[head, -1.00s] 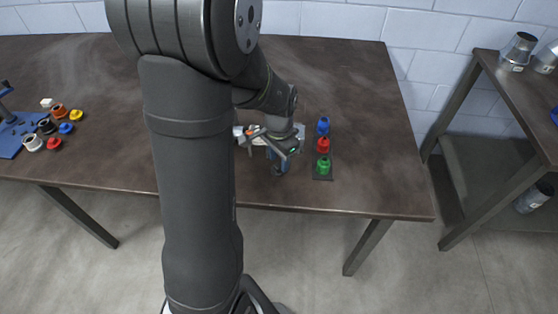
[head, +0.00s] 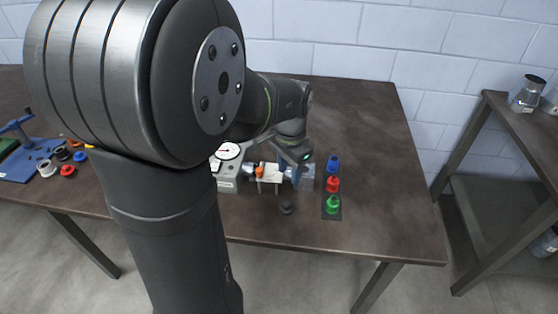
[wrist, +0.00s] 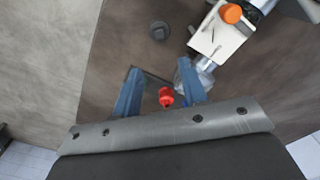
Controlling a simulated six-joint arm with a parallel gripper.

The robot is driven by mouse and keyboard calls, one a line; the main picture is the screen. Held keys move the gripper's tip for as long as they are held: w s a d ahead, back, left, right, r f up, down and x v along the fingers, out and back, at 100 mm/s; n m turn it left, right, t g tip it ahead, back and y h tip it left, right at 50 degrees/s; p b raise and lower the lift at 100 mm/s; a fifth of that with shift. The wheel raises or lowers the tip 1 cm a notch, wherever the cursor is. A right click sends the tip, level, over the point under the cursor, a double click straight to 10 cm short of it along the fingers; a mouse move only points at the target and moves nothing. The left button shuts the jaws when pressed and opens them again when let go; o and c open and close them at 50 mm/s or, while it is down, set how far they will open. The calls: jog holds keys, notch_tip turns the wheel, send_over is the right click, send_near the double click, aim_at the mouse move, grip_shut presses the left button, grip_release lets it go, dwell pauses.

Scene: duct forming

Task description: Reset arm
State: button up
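My gripper (wrist: 160,76) is open in the wrist view, its two blue fingers apart with nothing held between them. A red nozzle-like piece (wrist: 166,97) shows in the gap, below the fingers. In the head view my gripper (head: 299,168) hangs over the table at the right end of a bench fixture (head: 228,170), its fingers partly hidden. The fixture has a round dial (head: 229,151) and an orange knob (head: 259,170). A silvery cylinder (wrist: 204,68) lies close to the right finger in the wrist view; I cannot tell whether they touch.
Blue (head: 333,164), red (head: 333,184) and green (head: 333,204) pieces stand on a dark strip right of my gripper. A small dark round part (head: 287,208) sits near the front edge. Coloured rings and a blue stand (head: 40,160) are left. The table's right side is clear.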

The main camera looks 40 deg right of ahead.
aim_at(288, 202)
notch_tip(288, 202, down, 12)
jog(key=shift+f, duration=0.1)
jog(key=shift+r, duration=1.45)
jog(key=shift+f, duration=0.1)
